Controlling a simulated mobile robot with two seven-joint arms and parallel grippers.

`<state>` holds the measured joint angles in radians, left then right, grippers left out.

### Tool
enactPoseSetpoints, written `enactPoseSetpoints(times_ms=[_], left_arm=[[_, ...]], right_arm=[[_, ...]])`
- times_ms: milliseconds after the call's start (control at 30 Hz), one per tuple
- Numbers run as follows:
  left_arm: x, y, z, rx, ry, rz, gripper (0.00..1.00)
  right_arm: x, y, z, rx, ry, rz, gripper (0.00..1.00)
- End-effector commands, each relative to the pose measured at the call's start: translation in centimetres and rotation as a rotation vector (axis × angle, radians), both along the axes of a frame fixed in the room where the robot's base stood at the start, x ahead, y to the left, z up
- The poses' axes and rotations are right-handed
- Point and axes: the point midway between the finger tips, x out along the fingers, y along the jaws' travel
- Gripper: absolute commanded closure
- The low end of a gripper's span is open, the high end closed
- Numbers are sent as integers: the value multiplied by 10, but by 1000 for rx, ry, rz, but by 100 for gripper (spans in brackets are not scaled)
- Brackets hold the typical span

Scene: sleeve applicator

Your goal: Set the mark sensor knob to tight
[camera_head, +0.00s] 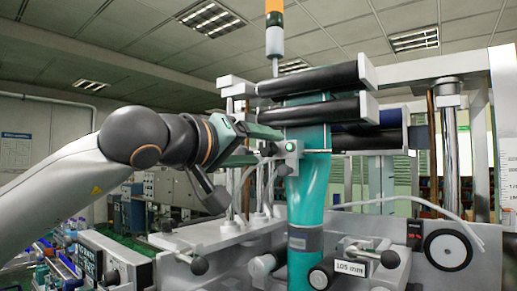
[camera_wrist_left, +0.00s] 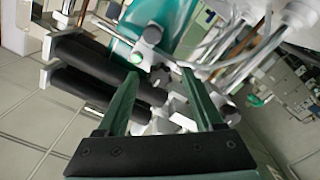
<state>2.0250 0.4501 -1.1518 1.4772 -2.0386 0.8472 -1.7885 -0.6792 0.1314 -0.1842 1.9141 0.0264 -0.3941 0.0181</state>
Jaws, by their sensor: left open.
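The mark sensor (camera_head: 291,155) is a small green block in front of the teal sleeve film, with a small pale round knob (camera_head: 291,147) on its face. In the left wrist view the knob (camera_wrist_left: 152,34) shows as a white disc on the green block, above and beyond the fingertips. My left gripper (camera_head: 271,148) comes in from the left and is open and empty, its fingers pointing toward the sensor. In the left wrist view, the gap between its fingertips (camera_wrist_left: 160,74) lies below the knob, with nothing held. The knob's setting is too small to read. My right gripper does not show.
Black rollers (camera_head: 315,80) stand above the sensor, and the teal film (camera_head: 309,190) runs down behind it. A white cable (camera_head: 400,201) curves to the right. Below are a block marked 105 mm (camera_head: 352,265) and a black handwheel (camera_head: 447,251).

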Motion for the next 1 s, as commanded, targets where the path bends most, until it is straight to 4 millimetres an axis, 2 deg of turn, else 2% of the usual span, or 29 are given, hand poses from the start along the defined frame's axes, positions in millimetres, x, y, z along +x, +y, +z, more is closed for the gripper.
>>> enactPoseSetpoints(times_ms=[167, 400, 600, 800, 1000], left_arm=[[-16, 13, -2, -3, -4, 1, 31], [-59, 44, -2, -2, -6, 1, 31], [-88, 64, -1, -1, -5, 1, 31], [-100, 73, 0, 0, -1, 1, 31], [-101, 73, 0, 1, -1, 0, 31]], right_arm=[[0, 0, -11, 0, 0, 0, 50], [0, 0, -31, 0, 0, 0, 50], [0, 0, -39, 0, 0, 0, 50], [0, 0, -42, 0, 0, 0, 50], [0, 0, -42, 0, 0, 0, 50]])
